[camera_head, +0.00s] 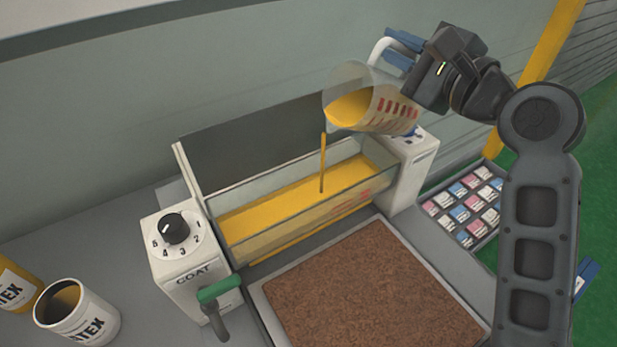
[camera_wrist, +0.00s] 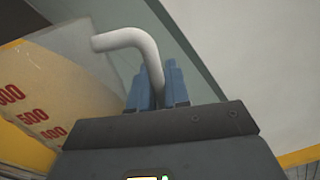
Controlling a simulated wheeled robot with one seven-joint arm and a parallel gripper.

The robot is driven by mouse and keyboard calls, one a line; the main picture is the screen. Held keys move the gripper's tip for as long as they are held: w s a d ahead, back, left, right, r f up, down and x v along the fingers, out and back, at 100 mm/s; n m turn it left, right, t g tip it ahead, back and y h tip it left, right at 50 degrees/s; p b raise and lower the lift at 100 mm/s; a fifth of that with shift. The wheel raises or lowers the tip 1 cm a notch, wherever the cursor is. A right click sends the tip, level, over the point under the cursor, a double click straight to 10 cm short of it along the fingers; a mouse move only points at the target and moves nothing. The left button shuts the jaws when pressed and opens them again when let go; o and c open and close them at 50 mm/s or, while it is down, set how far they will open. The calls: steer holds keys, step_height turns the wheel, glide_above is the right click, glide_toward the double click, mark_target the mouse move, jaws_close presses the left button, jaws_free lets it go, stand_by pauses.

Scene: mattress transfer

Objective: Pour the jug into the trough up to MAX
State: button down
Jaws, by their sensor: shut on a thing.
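The jug (camera_head: 370,100) is clear, with red markings and a white handle, and holds yellow-orange liquid. It is tilted to the left above the trough, and a thin stream (camera_head: 322,165) falls from its lip into the trough. My gripper (camera_head: 392,52) is shut on the jug's handle; the wrist view shows the blue fingers around the white handle (camera_wrist: 140,42). The trough (camera_head: 300,205) is a long clear-walled box with a yellow layer inside. Red marks show on its front wall at the right, too small to read.
A white COAT unit (camera_head: 185,255) with a dial and green-handled lever (camera_head: 219,290) stands at the trough's left end. A brown mat (camera_head: 370,295) lies in front. Latex cans (camera_head: 78,312) stand at lower left. A tray of small packets (camera_head: 465,207) is at right.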

mark_target(377, 57)
steer(key=shift+s+a+r+n+b, duration=0.15)
steer(key=shift+s+a+n+b, duration=0.2)
steer(key=shift+b, duration=0.4)
steer(key=shift+s+a+r+n+b, duration=0.15)
steer(key=shift+a+n+b, duration=0.2)
steer(key=shift+n+b, duration=0.3)
stand_by(1.3)
steer(key=shift+s+a+f+n, duration=0.25)
steer(key=shift+s+a, duration=0.05)
steer(key=shift+a, duration=0.15)
steer(key=shift+s+a+f+n, duration=0.25)
steer(key=shift+s+a, duration=0.05)
steer(key=shift+a, duration=0.15)
stand_by(1.0)
